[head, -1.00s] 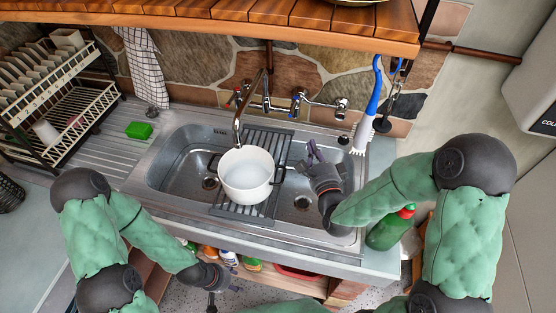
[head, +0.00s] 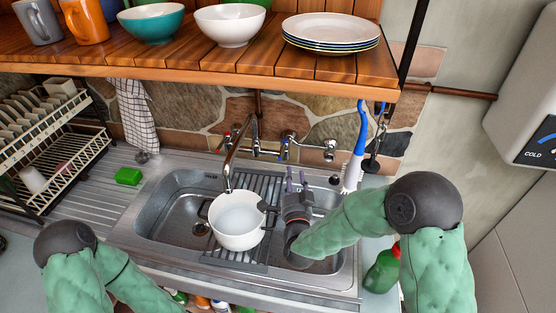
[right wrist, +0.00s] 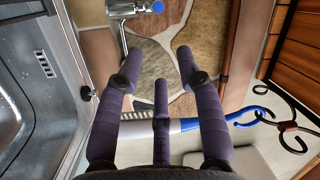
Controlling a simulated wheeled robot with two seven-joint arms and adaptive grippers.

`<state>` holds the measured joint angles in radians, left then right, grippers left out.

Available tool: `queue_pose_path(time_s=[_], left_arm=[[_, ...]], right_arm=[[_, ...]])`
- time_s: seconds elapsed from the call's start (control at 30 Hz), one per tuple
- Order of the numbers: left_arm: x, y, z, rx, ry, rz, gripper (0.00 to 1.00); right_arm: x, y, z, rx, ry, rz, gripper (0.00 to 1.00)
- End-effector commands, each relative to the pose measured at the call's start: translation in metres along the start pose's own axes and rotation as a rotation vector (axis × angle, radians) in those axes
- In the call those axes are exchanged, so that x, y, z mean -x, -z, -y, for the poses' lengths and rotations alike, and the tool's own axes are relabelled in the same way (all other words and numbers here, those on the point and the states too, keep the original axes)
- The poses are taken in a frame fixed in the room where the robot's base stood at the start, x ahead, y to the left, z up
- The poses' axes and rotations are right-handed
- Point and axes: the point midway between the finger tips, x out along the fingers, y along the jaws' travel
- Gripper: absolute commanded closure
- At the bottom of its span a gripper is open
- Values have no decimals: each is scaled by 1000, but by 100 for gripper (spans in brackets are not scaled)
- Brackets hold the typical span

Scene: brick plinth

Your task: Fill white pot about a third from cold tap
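The white pot (head: 238,222) stands upright on a dark rack (head: 262,190) laid across the sink. The tap's curved spout (head: 229,165) ends above the pot's back rim. I cannot tell whether water runs or how much is in the pot. The blue-marked cold tap handle (head: 286,149) is on the wall fitting, right of the spout; a blue knob (right wrist: 157,6) shows at the top of the right wrist view. My right gripper (head: 295,180) is open and empty, right of the pot and below the fitting; its spread fingers (right wrist: 160,68) point toward the wall. My left gripper is out of view.
A blue-and-white brush (head: 356,150) hangs at the right. A wooden shelf (head: 200,75) with bowls, mugs and plates overhangs the sink. A green sponge (head: 128,176) and dish rack (head: 50,145) are at the left. A green bottle (head: 382,270) stands by the right arm.

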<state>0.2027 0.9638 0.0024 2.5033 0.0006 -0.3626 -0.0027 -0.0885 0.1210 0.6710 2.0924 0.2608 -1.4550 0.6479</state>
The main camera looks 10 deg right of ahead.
Motion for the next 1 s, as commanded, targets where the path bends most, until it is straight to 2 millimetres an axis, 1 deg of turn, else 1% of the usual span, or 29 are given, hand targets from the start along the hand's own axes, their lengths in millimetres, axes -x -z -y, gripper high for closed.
queue_pose_path(time_s=[0.03, 0.17, 0.3, 0.4, 0.5, 0.67, 0.77, 0.87, 1.0], left_arm=[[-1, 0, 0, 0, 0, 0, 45], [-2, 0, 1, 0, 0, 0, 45], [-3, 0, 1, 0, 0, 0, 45], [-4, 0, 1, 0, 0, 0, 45], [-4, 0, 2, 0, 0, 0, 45], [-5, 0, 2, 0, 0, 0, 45], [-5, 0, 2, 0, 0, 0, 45], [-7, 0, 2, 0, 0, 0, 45], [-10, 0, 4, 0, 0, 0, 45]], right_arm=[[-2, -7, 5, 78, -8, -16, 63], [-6, -18, 14, 307, -58, -63, 63], [-4, -31, 23, 542, -126, -93, 63], [-1, -40, 28, 680, -173, -100, 63], [2, -46, 31, 781, -211, -99, 63], [4, -50, 33, 860, -243, -95, 63], [-1, -49, 32, 870, -248, -96, 63], [-12, -47, 28, 869, -250, -95, 63], [-34, -42, 24, 867, -250, -97, 63]])
